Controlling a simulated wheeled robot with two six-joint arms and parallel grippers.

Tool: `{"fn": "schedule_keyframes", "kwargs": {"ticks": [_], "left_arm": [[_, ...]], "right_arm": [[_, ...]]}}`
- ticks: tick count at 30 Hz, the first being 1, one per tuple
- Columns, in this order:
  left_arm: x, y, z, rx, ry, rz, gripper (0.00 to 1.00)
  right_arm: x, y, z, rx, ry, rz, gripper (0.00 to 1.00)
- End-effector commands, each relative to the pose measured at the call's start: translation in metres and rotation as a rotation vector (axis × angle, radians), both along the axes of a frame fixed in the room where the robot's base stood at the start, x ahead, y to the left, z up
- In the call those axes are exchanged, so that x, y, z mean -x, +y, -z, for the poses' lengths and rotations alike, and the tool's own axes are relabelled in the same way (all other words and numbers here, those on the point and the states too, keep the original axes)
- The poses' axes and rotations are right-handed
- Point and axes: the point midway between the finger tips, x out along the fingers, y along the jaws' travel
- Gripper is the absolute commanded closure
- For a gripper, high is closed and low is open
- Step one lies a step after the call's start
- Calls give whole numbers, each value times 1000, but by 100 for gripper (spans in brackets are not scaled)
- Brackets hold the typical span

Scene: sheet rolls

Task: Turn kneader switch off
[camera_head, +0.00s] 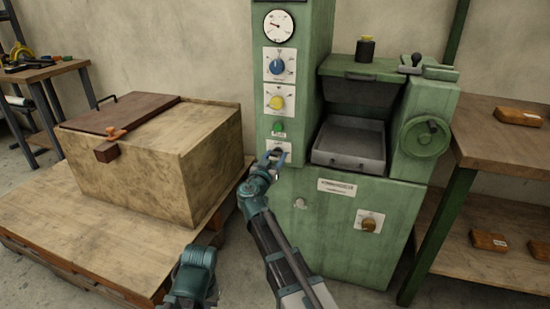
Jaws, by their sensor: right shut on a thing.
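The green kneader machine (345,205) stands in the middle. Its left column carries a round gauge, a blue knob (277,66), a yellow knob (276,102), a green button (279,127) and, lowest, a small dark switch on a white plate (283,143). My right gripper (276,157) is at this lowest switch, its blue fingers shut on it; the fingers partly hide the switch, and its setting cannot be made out. My left arm shows at the bottom, left of the right arm; its fingertips cannot be made out.
A large wooden box (205,165) with a brown lid stands on a low wooden platform (80,230) at left. A wooden shelf (487,135) with several brown blocks is at right. An open tray (350,147) sits in the machine's front. The lower panel has a brown knob (370,225).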

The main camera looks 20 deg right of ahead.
Motion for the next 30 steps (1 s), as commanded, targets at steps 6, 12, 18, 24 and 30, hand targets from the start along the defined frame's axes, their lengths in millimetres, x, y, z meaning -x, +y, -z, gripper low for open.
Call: {"fn": "schedule_keyframes", "kwargs": {"ticks": [6, 12, 18, 24, 30], "left_arm": [[0, 0, 0, 0, 0, 0, 100], [0, 0, 0, 0, 0, 0, 100], [0, 0, 0, 0, 0, 0, 100], [0, 0, 0, 0, 0, 0, 100], [0, 0, 0, 0, 0, 0, 100]], "right_arm": [[0, 0, 0, 2, 2, 0, 100], [0, 0, 0, 40, 27, 0, 100], [0, 0, 0, 147, 99, 0, 100], [0, 0, 0, 299, 203, 0, 100], [0, 0, 0, 458, 310, 0, 100]]}}
